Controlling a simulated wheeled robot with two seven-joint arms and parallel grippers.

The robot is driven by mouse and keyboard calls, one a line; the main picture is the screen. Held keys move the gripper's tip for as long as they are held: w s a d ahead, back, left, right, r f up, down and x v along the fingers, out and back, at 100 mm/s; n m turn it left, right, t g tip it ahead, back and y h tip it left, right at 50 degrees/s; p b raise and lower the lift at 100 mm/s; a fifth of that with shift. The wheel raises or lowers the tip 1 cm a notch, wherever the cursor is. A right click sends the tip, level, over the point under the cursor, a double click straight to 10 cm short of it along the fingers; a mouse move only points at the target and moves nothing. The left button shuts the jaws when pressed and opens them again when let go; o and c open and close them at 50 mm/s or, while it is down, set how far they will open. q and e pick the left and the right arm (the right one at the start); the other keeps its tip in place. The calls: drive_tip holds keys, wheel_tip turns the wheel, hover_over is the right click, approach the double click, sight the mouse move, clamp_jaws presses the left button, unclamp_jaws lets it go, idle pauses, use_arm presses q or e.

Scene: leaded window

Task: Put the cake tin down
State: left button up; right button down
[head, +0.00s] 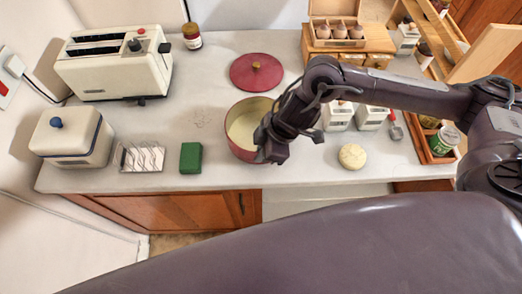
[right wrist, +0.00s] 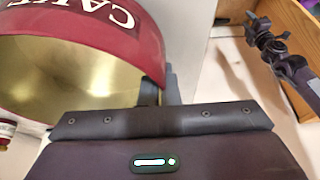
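The cake tin (head: 236,140) is round and dark red with a pale gold inside, open at the top, near the counter's front edge. Its lettered red wall (right wrist: 130,45) fills the upper left of the right wrist view. My right gripper (head: 268,152) is at the tin's right front rim. In the right wrist view its fingers (right wrist: 160,88) stand on either side of the wall, shut on it. I cannot tell whether the tin's base touches the counter. Part of another dark arm of mine, probably the left (right wrist: 275,45), shows at upper right; its finger state is unclear.
A red lid (head: 256,72) with a knob lies behind the tin. A green block (head: 191,158), toast rack (head: 141,157), butter-coloured box (head: 72,138) and toaster (head: 115,65) stand left. A pale round item (head: 352,156) and white canisters (head: 372,117) are right. Bare counter (head: 205,115) lies left of the tin.

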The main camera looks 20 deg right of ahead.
drive_tip(key=shift+f, duration=0.2)
drive_tip(key=c, duration=1.7)
unclamp_jaws()
drive_tip(key=shift+r, duration=0.1)
drive_tip(key=shift+r, duration=0.15)
drive_tip(key=v, duration=1.2)
drive_tip(key=shift+b, duration=0.3)
